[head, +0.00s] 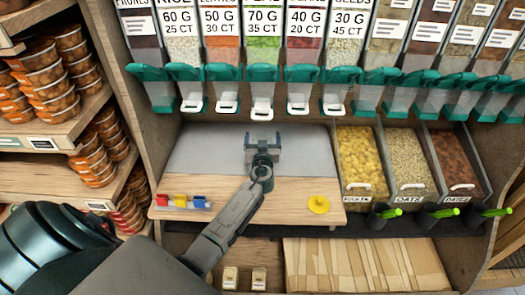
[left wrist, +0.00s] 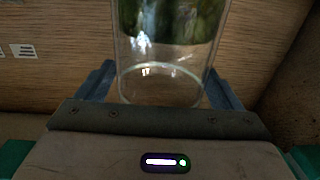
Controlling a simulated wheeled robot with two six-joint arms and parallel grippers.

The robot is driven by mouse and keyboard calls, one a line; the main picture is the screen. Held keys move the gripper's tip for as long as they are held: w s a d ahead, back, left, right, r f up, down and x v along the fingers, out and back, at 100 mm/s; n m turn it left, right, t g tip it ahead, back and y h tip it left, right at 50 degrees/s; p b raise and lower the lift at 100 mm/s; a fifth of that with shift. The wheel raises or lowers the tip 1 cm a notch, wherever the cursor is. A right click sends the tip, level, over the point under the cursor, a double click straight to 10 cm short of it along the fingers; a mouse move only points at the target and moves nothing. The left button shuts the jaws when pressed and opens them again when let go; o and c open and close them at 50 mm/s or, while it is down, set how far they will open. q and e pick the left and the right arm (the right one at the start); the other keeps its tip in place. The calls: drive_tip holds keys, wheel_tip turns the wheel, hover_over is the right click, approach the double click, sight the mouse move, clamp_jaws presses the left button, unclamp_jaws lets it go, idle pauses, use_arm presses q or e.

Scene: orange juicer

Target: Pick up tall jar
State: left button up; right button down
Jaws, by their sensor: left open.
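My left gripper (head: 262,138) is over the grey back part of the wooden counter in the head view. It is open, with its two prongs apart. In the left wrist view a clear glass jar (left wrist: 160,85) with dark green contents stands out in front of the gripper. The jar's clear end lies between the two fingers, with one finger on each side. I cannot tell whether the fingers touch the glass. The jar's far end is cut off by the top of the wrist view. I cannot make the jar out in the head view. My right gripper is not in view.
Teal-handled dispensers (head: 265,90) hang above the counter (head: 285,205). Bins of dry food (head: 362,160) stand to the right. A yellow round item (head: 319,204) and small coloured clips (head: 180,201) lie on the counter's front. Stacked tubs (head: 50,80) fill shelves at left.

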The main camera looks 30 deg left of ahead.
use_arm(q)
drive_tip(key=shift+w+a+f, duration=0.1)
drive_tip(key=shift+w+a, duration=0.1)
drive_tip(key=shift+w, duration=0.1)
drive_tip(key=shift+c, duration=0.2)
drive_tip(key=c, duration=1.7)
drive_tip(key=shift+r, duration=0.25)
